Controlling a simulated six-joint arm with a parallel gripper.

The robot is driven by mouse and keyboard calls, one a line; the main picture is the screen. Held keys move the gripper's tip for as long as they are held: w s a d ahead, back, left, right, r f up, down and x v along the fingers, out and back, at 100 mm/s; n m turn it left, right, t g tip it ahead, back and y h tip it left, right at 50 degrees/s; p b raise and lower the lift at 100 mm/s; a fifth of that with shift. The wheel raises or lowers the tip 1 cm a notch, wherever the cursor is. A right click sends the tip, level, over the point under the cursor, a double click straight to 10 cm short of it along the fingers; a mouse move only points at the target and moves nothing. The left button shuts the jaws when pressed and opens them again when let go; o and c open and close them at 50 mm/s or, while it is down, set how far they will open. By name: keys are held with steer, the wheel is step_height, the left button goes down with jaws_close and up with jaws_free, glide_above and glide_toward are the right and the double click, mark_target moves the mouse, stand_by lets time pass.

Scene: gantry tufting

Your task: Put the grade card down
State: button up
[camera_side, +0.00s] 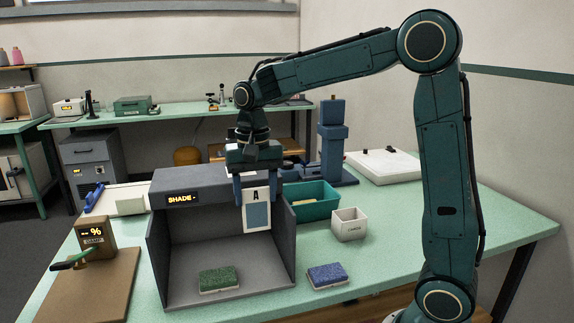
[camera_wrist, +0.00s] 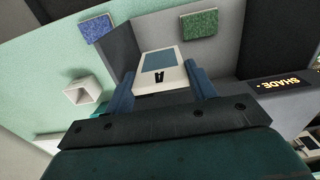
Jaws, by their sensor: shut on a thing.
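The grade card (camera_side: 257,212) is white with a letter A and a blue-grey panel. My gripper (camera_side: 257,190) is shut on its upper part and holds it upright in front of the right part of the dark grey shade box (camera_side: 161,249). In the wrist view the card (camera_wrist: 159,63) sits between the two blue fingers of my gripper (camera_wrist: 163,86). A small white box with a label (camera_side: 348,226), which seems to read cards, stands on the table to the right of the shade box.
A green tuft sample (camera_side: 219,279) lies on the shade box floor. A blue tuft sample (camera_side: 327,276) lies on the table to its right. A teal bin (camera_side: 312,201) stands behind the white box.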

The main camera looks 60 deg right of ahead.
step_height(320, 180, down, 13)
stand_by(0.8)
steer(key=shift+f, duration=0.1)
steer(key=o, duration=1)
steer(key=shift+c, duration=0.2)
step_height(320, 180, up, 12)
steer(key=shift+r, duration=0.15)
stand_by(0.6)
